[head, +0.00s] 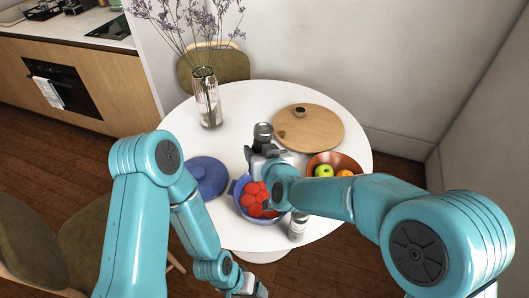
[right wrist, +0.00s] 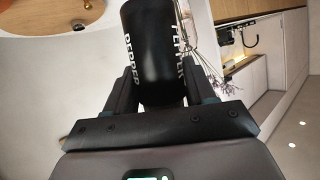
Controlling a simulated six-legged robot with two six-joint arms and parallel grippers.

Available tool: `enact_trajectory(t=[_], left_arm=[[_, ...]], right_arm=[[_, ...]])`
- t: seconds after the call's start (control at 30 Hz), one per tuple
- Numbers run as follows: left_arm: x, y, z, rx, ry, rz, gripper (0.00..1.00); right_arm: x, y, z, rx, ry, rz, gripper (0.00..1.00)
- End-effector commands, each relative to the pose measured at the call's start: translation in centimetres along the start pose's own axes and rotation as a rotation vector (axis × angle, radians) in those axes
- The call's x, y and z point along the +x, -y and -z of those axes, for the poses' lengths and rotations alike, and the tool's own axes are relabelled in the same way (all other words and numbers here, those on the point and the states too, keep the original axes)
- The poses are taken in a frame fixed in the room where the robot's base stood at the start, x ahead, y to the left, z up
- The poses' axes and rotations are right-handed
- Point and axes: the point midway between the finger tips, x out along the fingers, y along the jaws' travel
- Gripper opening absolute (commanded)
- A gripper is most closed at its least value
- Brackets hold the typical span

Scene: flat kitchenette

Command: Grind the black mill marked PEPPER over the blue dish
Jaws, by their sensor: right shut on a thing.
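The black mill marked PEPPER (head: 261,143) is held in my right gripper (head: 268,153), grey-rimmed end up in the head view. In the right wrist view the mill (right wrist: 155,55) stands between both fingers of the right gripper (right wrist: 160,90), with the PEPPER lettering showing. The blue dish (head: 237,187) holds several red round items and sits just below and in front of the mill in the picture. My right arm hides part of it. I cannot tell how high the mill is above the table. My left gripper (head: 252,288) is low, off the table's front edge; its jaws are unclear.
On the round white table (head: 240,232) are a flat blue lid or plate (head: 207,176), a pale mill (head: 298,226), an orange fruit bowl (head: 347,159), a round wooden board (head: 325,130) and a glass vase (head: 207,100). Chairs (head: 228,64) stand around.

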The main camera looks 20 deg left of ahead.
Motion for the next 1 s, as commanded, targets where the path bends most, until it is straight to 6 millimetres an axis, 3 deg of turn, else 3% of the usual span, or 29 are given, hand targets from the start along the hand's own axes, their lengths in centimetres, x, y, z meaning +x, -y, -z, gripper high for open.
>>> enact_trajectory(t=[0.03, 0.37, 0.57, 1.0], left_arm=[[1.4, 0.5, 0.0, 0.000, 0.000, 0.000, 0.78], [5.1, 1.9, 0.1, 0.000, 0.000, 0.000, 0.78], [3.7, 1.4, 0.1, 0.000, 0.000, 0.000, 0.78], [4.6, 1.6, 0.1, 0.000, 0.000, 0.000, 0.78]], right_arm=[[0.3, 0.2, -0.6, 0.032, -0.006, 0.015, 0.13], [0.6, 2.4, -1.1, 0.311, -0.006, 0.131, 0.13], [0.4, 4.1, -0.9, 0.524, -0.001, 0.219, 0.13], [2.8, 6.0, -6.6, 1.097, -0.002, 0.460, 0.13]])
